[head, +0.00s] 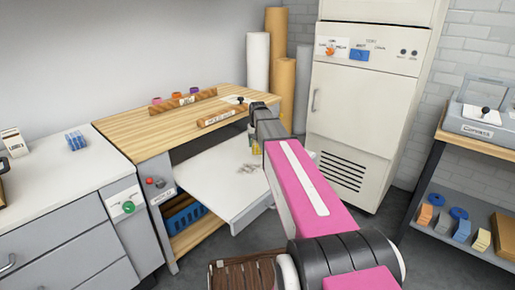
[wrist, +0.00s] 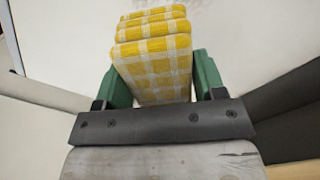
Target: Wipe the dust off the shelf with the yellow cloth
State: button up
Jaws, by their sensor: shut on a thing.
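My gripper (wrist: 153,84) is shut on a folded yellow-and-white checked cloth (wrist: 152,52), which sits between its two green fingers in the wrist view. In the head view, a little of the cloth's yellow shows below the end of my arm, mostly hidden by it. The shelf (head: 205,178) is a pale pull-out board below the wooden worktop. A small patch of greyish dust (head: 246,168) lies on it, just left of my arm. My gripper is over the shelf's back right part; whether the cloth touches it I cannot tell.
The wooden worktop (head: 150,122) above the shelf carries wooden strips and small coloured items. A blue crate (head: 183,218) stands below the shelf. A white cabinet (head: 360,110) and upright rolls (head: 283,90) are behind.

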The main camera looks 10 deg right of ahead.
jog(key=shift+r, duration=1.1)
